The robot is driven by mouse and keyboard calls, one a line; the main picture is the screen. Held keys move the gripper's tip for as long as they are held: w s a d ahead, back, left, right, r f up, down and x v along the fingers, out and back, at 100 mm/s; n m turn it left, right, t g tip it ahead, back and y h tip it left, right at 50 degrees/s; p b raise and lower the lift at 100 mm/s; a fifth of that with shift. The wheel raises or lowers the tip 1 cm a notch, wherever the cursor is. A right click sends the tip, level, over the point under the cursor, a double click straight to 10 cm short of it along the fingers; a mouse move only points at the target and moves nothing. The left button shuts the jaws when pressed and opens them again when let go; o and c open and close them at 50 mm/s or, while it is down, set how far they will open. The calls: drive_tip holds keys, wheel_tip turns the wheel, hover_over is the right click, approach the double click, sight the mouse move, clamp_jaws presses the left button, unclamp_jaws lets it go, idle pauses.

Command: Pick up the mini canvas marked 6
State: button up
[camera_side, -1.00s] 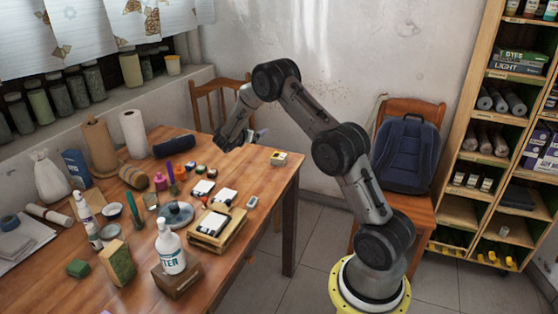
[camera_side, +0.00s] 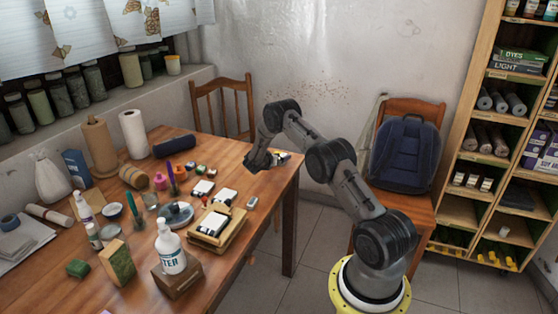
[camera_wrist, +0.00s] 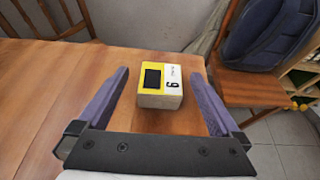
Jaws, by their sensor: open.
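In the wrist view a small yellow and white box-like block (camera_wrist: 160,86) lies on the table, with a black rectangle and a digit on its top. The digit looks like a 6 or a 9 from this angle; I take the block for the mini canvas. My gripper (camera_wrist: 157,74) is open, with one purple-grey finger on each side of the block and a gap to both. In the side view my gripper (camera_side: 262,164) is low over the table's far right corner and mostly hides the block.
On the wooden table (camera_side: 240,255), white-topped pieces (camera_side: 224,196), a wooden tray (camera_side: 222,240), a white bottle (camera_side: 170,250) and rolls (camera_side: 134,133) stand left of my gripper. A chair (camera_side: 405,215) with a blue backpack (camera_side: 405,153) stands beyond the table's right edge.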

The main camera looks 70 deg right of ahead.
drive_tip(key=shift+f+x, duration=0.15)
drive_tip(key=shift+x, duration=1.15)
drive_tip(key=shift+f+x, duration=0.15)
drive_tip(key=shift+x, duration=1.2)
drive_tip(key=shift+s+a, duration=0.1)
drive_tip(key=shift+a, duration=0.05)
drive_tip(key=shift+c, duration=0.3)
drive_tip(key=c, duration=1.2)
drive_tip(key=shift+c, duration=0.5)
drive_tip(key=shift+r, duration=0.15)
